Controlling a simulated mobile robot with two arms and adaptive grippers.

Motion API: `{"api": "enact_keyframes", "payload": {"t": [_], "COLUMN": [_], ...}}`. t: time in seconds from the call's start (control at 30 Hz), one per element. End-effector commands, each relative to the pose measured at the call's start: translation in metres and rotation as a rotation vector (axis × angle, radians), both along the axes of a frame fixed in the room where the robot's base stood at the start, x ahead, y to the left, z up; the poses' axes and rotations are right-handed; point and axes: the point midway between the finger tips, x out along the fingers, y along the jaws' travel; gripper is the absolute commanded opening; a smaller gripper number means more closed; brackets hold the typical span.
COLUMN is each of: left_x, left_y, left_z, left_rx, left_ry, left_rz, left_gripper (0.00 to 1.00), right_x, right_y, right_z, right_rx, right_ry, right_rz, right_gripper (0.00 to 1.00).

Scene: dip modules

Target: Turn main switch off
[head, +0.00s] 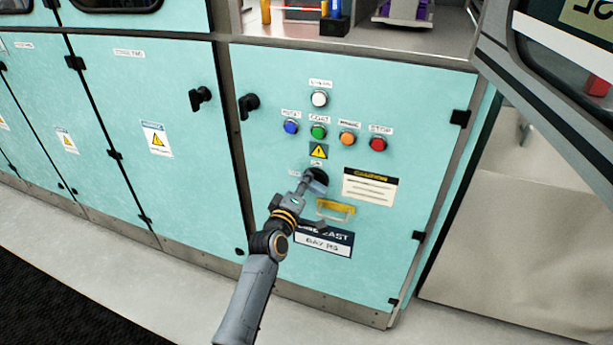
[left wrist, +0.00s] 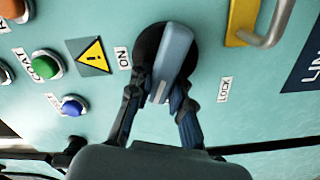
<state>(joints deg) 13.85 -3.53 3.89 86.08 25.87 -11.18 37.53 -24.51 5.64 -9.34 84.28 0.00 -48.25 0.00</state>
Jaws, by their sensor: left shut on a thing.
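The main switch (head: 321,177) is on the teal cabinet door, below the buttons and a yellow warning triangle. In the left wrist view it has a round black base and a long blue-grey handle (left wrist: 175,50). The handle runs roughly top to bottom there, slightly slanted. An ON label (left wrist: 122,58) is left of the base and a LOCK label (left wrist: 224,90) is at its lower right. My left gripper (head: 309,182) is at the switch, its dark fingers on both sides of the handle's near end, shut on it. The fingers hide part of the base. My right gripper is out of view.
Black door latches (head: 249,105) stand out at the left. The floor in front (head: 170,290) is clear.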

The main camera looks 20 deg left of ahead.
Motion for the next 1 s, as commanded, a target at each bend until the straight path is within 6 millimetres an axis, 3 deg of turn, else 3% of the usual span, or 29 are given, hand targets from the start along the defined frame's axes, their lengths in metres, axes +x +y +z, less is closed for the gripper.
{"api": "enact_keyframes", "payload": {"t": [0.5, 1.0], "left_x": [0.0, 0.0], "left_y": [0.002, 0.002], "left_z": [-0.007, -0.008], "left_rx": [-0.344, -0.414], "left_ry": [0.012, 0.014], "left_rz": [0.0, 0.001], "left_gripper": [0.0, 0.0], "right_x": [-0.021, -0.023], "right_y": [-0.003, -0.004], "right_z": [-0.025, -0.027], "right_rx": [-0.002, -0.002], "right_ry": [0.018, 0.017], "right_rz": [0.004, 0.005], "right_gripper": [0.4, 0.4]}}
